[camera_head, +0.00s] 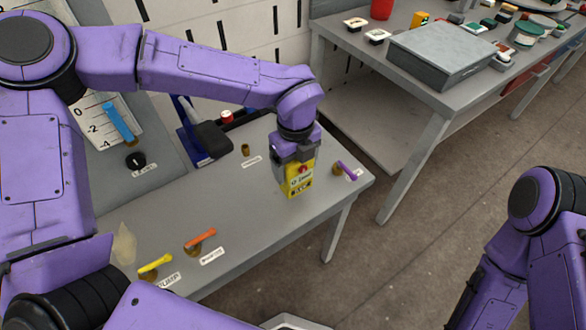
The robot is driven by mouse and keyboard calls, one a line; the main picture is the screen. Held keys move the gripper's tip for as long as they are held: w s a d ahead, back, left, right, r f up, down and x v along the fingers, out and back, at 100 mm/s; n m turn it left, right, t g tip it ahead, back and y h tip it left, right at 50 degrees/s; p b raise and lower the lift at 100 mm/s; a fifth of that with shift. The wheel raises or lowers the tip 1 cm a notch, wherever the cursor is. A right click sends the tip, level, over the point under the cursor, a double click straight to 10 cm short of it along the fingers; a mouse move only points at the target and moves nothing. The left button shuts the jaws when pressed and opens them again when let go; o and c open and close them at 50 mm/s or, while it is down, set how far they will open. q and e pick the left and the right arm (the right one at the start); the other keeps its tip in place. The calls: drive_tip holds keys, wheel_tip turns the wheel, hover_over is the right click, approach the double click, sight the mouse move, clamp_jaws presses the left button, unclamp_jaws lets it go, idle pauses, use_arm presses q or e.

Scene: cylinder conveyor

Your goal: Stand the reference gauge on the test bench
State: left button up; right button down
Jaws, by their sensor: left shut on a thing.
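My left gripper (296,168) points down over the right part of the grey test bench (235,225). It is shut on a small yellow box-shaped gauge (299,184) with a red part and dark markings on its face. The gripper hides the gauge's upper part. The gauge is upright; I cannot tell whether its bottom touches the bench top. My right arm shows at the right edge, but its gripper is out of view.
A purple handle (347,171) on a brass stub is just right of the gauge. Orange (200,240) and yellow (155,263) handles with labels stand at the front left. A blue device (190,136) with a black part stands behind. A second table (400,100) holds a grey case (455,55).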

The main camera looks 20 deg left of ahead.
use_arm(q)
drive_tip(key=f, duration=0.4)
drive_tip(key=shift+w+a, duration=0.25)
drive_tip(key=shift+r, duration=0.1)
drive_tip(key=shift+s+f, duration=0.1)
drive_tip(key=shift+f, duration=0.1)
drive_tip(key=o, duration=1.4)
drive_tip(key=shift+r, duration=0.15)
wheel_tip(320, 180, up, 12)
drive_tip(key=shift+r, duration=0.1)
